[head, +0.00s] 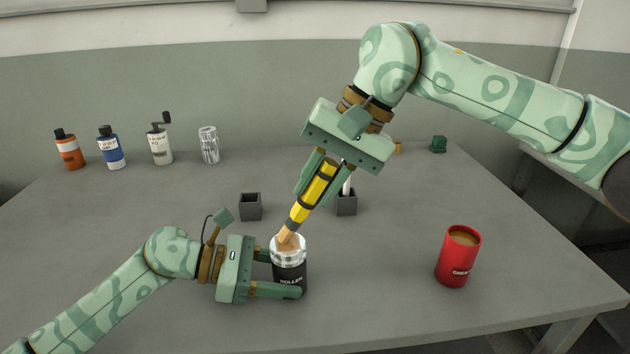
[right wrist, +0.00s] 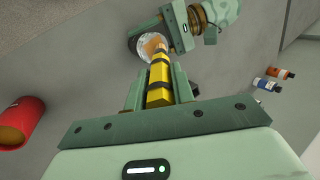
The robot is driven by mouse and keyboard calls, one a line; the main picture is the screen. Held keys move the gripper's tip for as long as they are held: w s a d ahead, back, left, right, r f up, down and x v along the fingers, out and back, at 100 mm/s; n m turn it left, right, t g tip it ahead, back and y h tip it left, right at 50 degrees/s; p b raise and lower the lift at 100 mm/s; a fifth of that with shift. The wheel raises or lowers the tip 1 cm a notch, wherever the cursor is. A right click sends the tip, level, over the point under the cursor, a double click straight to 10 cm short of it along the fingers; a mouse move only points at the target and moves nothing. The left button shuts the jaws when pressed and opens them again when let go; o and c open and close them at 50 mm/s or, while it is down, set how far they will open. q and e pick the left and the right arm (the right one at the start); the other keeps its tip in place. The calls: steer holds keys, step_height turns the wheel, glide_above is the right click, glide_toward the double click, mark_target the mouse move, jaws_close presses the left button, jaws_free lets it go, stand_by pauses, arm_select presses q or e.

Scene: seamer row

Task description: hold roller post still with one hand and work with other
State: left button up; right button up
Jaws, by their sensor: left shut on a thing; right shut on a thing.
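The roller post (head: 289,273) is a black cylinder with "ROLLER" lettering and a shiny clear or metallic top, standing on the grey table. My left gripper (head: 280,277) is shut on it from the left, low on its body. My right gripper (head: 316,185) is shut on a yellow tool (head: 314,187) with black bands, held tilted above the post. The tool's tan tip (head: 287,235) is at the post's top; whether it touches cannot be told. In the right wrist view the yellow tool (right wrist: 160,82) points at the post's round top (right wrist: 152,45), beside my left gripper.
A red cup (head: 458,258) of brown liquid stands at the right. Two dark square holders (head: 250,207) stand behind the post, one with a white-tipped item in it. Orange (head: 70,150), blue (head: 111,148) and white bottles and a clear glass (head: 209,146) stand at back left.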

steer(key=shift+r, duration=3.45)
arm_select(q)
steer(key=o, duration=0.8)
steer(key=shift+o, duration=0.2)
steer(key=shift+a, duration=0.15)
